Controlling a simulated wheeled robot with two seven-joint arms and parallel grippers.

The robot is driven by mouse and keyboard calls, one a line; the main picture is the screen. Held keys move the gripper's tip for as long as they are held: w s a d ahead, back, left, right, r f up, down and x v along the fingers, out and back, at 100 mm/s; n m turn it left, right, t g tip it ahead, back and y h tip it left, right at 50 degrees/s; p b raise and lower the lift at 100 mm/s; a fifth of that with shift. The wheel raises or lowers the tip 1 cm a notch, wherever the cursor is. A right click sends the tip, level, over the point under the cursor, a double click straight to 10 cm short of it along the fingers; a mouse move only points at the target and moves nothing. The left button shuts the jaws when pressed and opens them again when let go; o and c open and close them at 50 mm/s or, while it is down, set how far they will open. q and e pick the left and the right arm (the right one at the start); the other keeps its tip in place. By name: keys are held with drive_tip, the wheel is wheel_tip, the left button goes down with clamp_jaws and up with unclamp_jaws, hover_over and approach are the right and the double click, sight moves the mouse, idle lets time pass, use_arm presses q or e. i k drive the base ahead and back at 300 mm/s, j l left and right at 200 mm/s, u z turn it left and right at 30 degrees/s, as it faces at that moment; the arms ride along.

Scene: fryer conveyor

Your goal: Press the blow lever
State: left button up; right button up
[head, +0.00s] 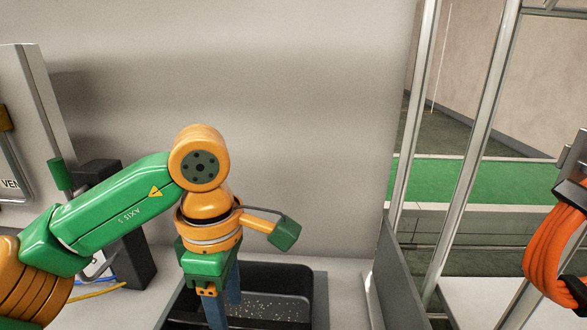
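My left arm comes in from the left, and its gripper (222,308) points down over a black tray (297,272) at the bottom of the view. Two blue-grey finger parts show, but their tips are cut off by the lower edge, so I cannot tell the opening. I cannot clearly make out a blow lever. A small green block (60,174) stands beside a dark post (135,255) at the left, behind my arm; I cannot tell what it is. My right gripper is not in view.
A grey panel (22,130) with a label partly reading "VEN" stands at the far left. Yellow and blue cables (97,293) lie below it. A plain wall (290,110) is behind. Metal frame posts (468,150) and orange coils (556,255) are at the right.

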sight(60, 174)
drive_tip(key=k, duration=1.35)
